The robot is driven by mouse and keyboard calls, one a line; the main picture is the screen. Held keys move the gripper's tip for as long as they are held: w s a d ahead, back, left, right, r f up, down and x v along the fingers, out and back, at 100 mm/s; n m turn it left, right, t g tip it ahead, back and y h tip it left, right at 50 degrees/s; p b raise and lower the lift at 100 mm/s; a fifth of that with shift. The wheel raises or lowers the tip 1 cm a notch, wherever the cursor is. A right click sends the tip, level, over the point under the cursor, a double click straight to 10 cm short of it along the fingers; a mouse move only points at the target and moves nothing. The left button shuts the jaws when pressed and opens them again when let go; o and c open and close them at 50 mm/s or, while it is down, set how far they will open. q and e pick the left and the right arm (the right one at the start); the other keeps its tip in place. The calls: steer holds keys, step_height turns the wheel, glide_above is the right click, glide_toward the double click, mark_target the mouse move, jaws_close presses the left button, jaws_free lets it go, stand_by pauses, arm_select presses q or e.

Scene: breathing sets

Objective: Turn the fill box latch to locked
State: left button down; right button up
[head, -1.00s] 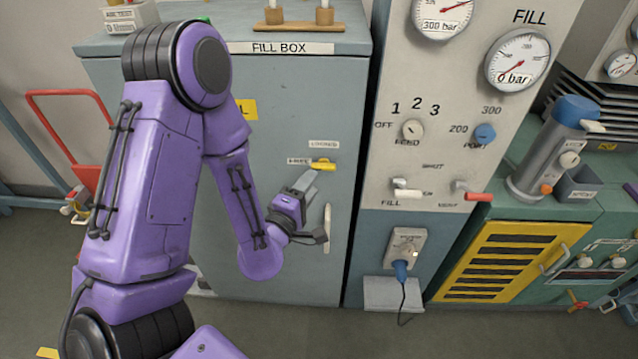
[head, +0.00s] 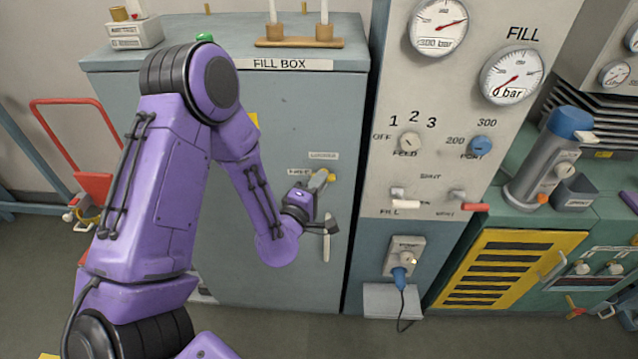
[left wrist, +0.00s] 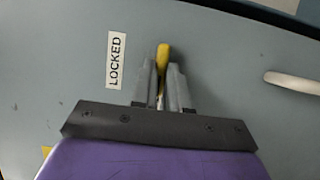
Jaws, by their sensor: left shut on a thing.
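The fill box (head: 215,90) is a grey-green cabinet with a "FILL BOX" plate along its upper front edge. Its yellow latch (head: 331,177) is on the right part of the door, below a small "LOCKED" label (head: 322,155); another small label is to its left. My left gripper (head: 325,181) is at the latch, shut on it. In the left wrist view the yellow latch (left wrist: 163,57) sticks out between the two grey fingers (left wrist: 162,85), with the "LOCKED" label (left wrist: 116,60) beside them on the left. The fingers hide part of the latch. My right gripper is out of view.
A pale door handle (head: 327,240) is just below the gripper; it also shows in the left wrist view (left wrist: 293,82). The fill panel (head: 450,110) with gauges, knobs and levers stands to the right. A wooden rack (head: 300,42) stands on the box.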

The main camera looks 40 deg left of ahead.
arm_select(q)
steer(key=m+g+p, duration=0.1)
steer(key=m+p, duration=0.1)
steer(key=m+g+p, duration=0.1)
steer(key=m+p, duration=0.1)
steer(key=m+g+p, duration=0.1)
steer(key=m, duration=0.2)
steer(key=shift+d+r+y+p, duration=0.1)
steer(key=shift+r+y+p, duration=0.25)
steer(key=shift+y+p, duration=0.05)
steer(key=shift+g, duration=0.3)
stand_by(0.4)
steer(key=c, duration=1.1)
jaws_free()
